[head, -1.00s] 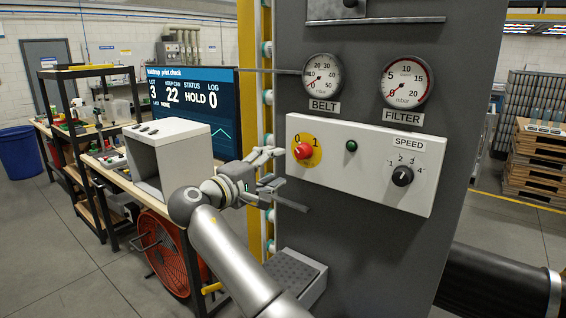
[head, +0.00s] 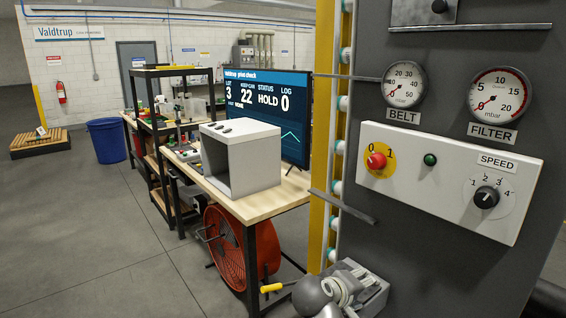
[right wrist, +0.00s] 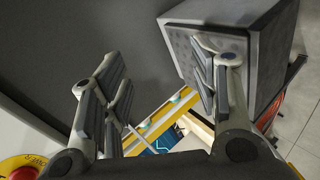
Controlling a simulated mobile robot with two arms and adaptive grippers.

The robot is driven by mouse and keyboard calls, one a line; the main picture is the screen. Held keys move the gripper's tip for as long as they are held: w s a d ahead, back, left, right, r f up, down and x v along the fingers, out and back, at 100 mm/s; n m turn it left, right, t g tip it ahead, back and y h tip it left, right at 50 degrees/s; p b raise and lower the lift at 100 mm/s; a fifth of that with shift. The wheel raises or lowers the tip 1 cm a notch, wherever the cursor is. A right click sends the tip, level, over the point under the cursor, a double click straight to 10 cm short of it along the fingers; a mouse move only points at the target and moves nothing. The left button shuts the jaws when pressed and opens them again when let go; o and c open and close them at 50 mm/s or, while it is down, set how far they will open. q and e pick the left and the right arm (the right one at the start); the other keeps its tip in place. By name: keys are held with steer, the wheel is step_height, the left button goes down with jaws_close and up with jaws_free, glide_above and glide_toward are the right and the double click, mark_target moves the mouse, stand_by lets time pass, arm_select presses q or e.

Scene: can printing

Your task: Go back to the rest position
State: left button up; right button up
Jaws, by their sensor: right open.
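My right gripper (right wrist: 157,58) is open and empty in the right wrist view, its two fingers spread apart. In the head view only my wrist and part of this gripper show at the bottom edge, in front of the grey textured block (head: 345,266). That block (right wrist: 232,20) also shows behind the right finger in the right wrist view. The control panel (head: 450,212), with its red knob (head: 376,160) on a yellow plate, is up and to the right of the gripper, apart from it. My left gripper is not in view.
A bench with a grey box (head: 243,160) and a screen (head: 268,112) stands left of the machine. A red fan (head: 240,250) is below it. A thin grey bar (head: 343,207) sticks out of the machine. Open floor (head: 90,245) lies to the left.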

steer(key=s+d+f+m+g+y, duration=0.1)
steer(key=s+f+y, duration=0.1)
steer(key=s+f, duration=0.65)
steer(key=s+d+f+m+g+y, duration=0.1)
steer(key=s+d+f+g+y, duration=0.1)
steer(key=s+f, duration=0.6)
steer(key=s+a+r+m+g+y, duration=0.15)
steer(key=s+y, duration=0.25)
steer(key=s, duration=1.6)
step_height(320, 180, down, 30)
steer(key=s+g+b, duration=0.1)
steer(key=s+b, duration=0.2)
steer(key=s+d+f+g+b, duration=0.1)
steer(key=s+d+f+b, duration=0.1)
steer(key=s+f, duration=1.4)
steer(key=shift+d+f, duration=0.5)
steer(key=shift+f, duration=0.35)
steer(key=shift+g, duration=0.25)
